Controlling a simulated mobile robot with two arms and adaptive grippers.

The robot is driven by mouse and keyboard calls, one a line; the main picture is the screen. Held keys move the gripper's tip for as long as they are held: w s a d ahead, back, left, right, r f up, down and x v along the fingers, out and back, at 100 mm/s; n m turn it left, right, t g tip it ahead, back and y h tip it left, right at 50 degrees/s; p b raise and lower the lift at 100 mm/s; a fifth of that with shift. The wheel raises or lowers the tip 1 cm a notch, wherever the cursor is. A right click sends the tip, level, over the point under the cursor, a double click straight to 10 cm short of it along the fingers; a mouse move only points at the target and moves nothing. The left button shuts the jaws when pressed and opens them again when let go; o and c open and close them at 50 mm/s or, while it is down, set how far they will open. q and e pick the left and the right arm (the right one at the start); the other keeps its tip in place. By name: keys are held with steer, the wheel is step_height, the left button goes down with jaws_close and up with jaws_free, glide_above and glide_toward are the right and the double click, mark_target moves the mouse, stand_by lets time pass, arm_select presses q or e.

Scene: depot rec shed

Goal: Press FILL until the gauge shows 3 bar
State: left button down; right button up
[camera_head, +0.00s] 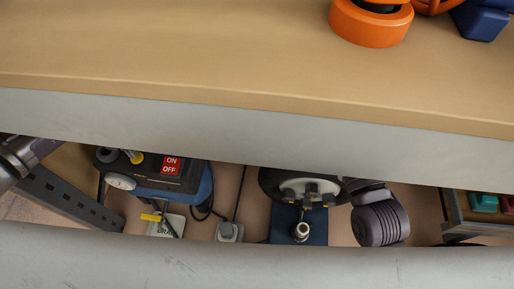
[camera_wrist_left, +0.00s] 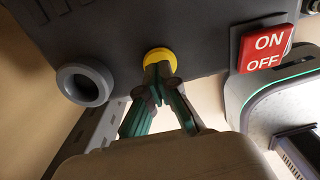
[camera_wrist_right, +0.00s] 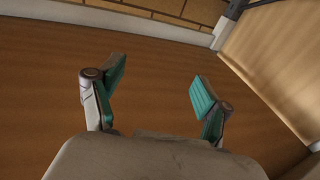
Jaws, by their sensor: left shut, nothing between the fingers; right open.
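A dark and blue machine (camera_head: 185,189) with a red ON/OFF sign (camera_head: 171,165) stands low on the left, beyond the pale beam. Its round white gauge (camera_head: 120,182) is too small to read. A yellow round button (camera_wrist_left: 160,57) is on the machine's dark face, left of the ON/OFF sign; no FILL lettering shows. My left gripper (camera_wrist_left: 158,76) is shut and empty, its tips at the button's lower edge; I cannot tell whether they touch. My right gripper (camera_wrist_right: 154,88) is open and empty above a brown surface.
A grey tubular fitting (camera_wrist_left: 85,83) sticks out left of the button. A yellow lever (camera_head: 150,217) stands by a white drain label. A wooden bench top (camera_head: 200,45) with an orange round object (camera_head: 370,25) fills the top of the head view. A perforated metal bar (camera_head: 65,196) lies left of the machine.

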arm_select(q)
steer(key=shift+f+b, duration=0.4)
steer(key=shift+f, duration=0.25)
steer(key=shift+f+b, duration=0.3)
steer(key=shift+f, duration=0.15)
steer(key=shift+r, duration=0.1)
arm_select(e)
steer(key=r+t, duration=0.1)
steer(key=r, duration=0.1)
steer(key=s+r+t, duration=0.1)
steer(key=r+t+y, duration=0.1)
steer(key=r, duration=0.1)
steer(key=shift+s+a+r+t, duration=0.2)
steer(key=shift+a+r+t, duration=0.05)
steer(key=shift+r+t, duration=0.1)
arm_select(q)
step_height(320, 180, up, 2)
steer(key=shift+r+p, duration=0.25)
steer(key=shift+p, duration=0.85)
arm_select(e)
step_height(320, 180, down, 9)
steer(key=w+d+g+h, duration=0.1)
steer(key=g, duration=0.4)
steer(key=shift+w+g+h, duration=0.2)
steer(key=shift+g+h, duration=0.15)
steer(key=shift+h, duration=0.05)
steer(key=shift+r, duration=0.15)
